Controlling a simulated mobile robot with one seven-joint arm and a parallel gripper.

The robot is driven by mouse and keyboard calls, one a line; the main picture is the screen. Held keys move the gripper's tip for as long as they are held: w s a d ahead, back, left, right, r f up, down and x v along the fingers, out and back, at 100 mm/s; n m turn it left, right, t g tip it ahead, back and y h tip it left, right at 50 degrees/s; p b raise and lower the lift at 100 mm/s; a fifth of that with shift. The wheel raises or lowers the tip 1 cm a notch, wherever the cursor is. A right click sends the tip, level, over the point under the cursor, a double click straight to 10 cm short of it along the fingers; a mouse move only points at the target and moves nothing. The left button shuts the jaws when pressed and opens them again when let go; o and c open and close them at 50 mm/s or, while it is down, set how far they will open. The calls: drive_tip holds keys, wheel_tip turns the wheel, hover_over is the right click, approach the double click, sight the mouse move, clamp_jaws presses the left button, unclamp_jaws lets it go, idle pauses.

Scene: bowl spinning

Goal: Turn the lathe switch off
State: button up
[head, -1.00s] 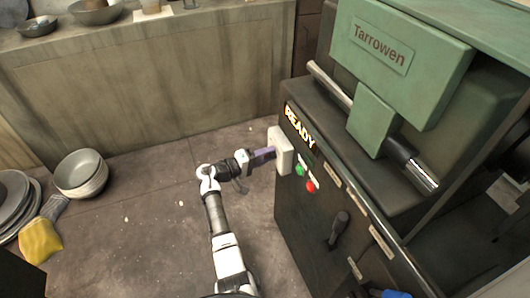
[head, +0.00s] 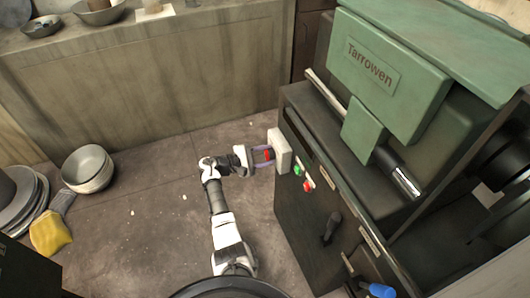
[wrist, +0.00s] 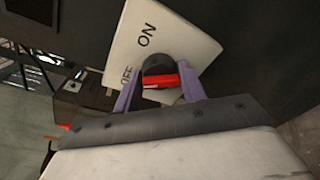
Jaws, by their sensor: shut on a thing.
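The lathe switch is a pale box (head: 281,150) on the lathe's dark side panel. In the wrist view its white plate (wrist: 182,38) reads ON at the top and OFF at the left. A dark round knob with a red handle (wrist: 161,81) sits between the labels. The handle lies roughly level across the wrist picture, its left end towards OFF. My gripper (head: 266,155) is at the switch. Its purple fingers (wrist: 160,92) are on either side of the knob and shut on the red handle.
A green button (head: 297,170) and a red button (head: 308,184) are close below the switch. A black lever (head: 331,228) and a blue handle (head: 381,290) are lower on the panel. Bowls (head: 87,168) and stacked plates (head: 22,205) are at the left.

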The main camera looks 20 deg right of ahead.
drive_tip(key=shift+w+r+n+p, duration=0.25)
drive_tip(key=shift+n+p, duration=0.25)
drive_tip(key=shift+n, duration=0.6)
drive_tip(key=shift+g, duration=0.3)
drive_tip(key=o, duration=0.7)
drive_tip(key=shift+o, duration=1.1)
drive_tip(key=shift+f, duration=0.15)
drive_tip(key=shift+s, duration=0.1)
drive_tip(key=a+r+b, duration=0.1)
drive_tip(key=a, duration=1.2)
drive_tip(key=shift+s+a+r+b, duration=0.2)
drive_tip(key=shift+a+r+b, duration=0.15)
drive_tip(key=shift+a+r, duration=0.05)
